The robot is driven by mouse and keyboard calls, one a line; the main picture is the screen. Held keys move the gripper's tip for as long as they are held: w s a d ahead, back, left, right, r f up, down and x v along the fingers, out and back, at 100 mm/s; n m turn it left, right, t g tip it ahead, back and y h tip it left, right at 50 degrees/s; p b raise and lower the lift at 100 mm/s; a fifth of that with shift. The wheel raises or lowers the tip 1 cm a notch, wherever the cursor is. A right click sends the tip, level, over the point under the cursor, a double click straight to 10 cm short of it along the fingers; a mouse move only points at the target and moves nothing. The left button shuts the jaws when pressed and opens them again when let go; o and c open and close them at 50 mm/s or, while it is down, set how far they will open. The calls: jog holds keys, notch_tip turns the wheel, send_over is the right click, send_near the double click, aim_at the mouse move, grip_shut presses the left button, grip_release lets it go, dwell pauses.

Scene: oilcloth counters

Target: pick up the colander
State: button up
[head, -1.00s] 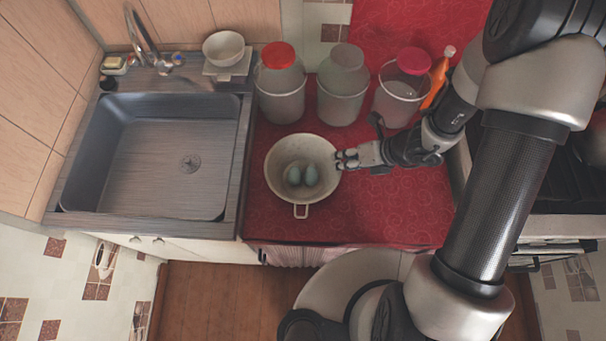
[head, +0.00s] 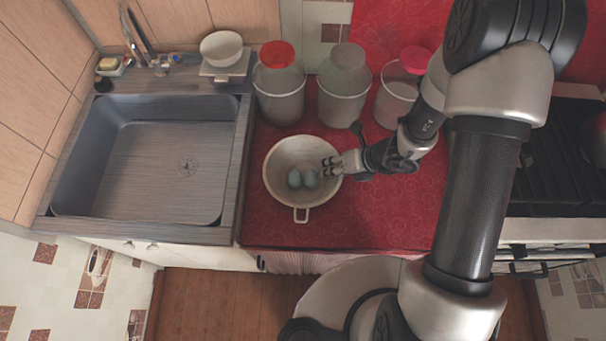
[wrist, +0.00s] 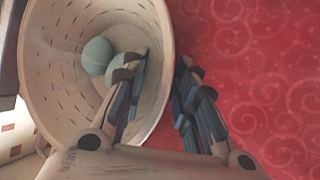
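The colander (head: 285,201) is a cream, round bowl with slots and a small loop handle at its front, standing on the red counter. Two pale blue-green eggs (head: 302,179) lie in it; they also show in the wrist view (wrist: 98,56). My gripper (head: 331,166) is at the colander's right rim. In the wrist view, my gripper (wrist: 166,62) has its fingers apart, one over the inside of the colander (wrist: 60,95) and the other outside over the red cloth. The rim passes between them, and I see no firm contact.
Three lidded containers, left (head: 280,100), middle (head: 342,104) and right (head: 393,104), stand behind the colander. A sink (head: 150,165) is at the left and a stove (head: 560,165) at the right. Red cloth (head: 370,220) is clear to the colander's right.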

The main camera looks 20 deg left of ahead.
grip_shut()
jog(key=shift+r, duration=0.1)
dwell(0.4)
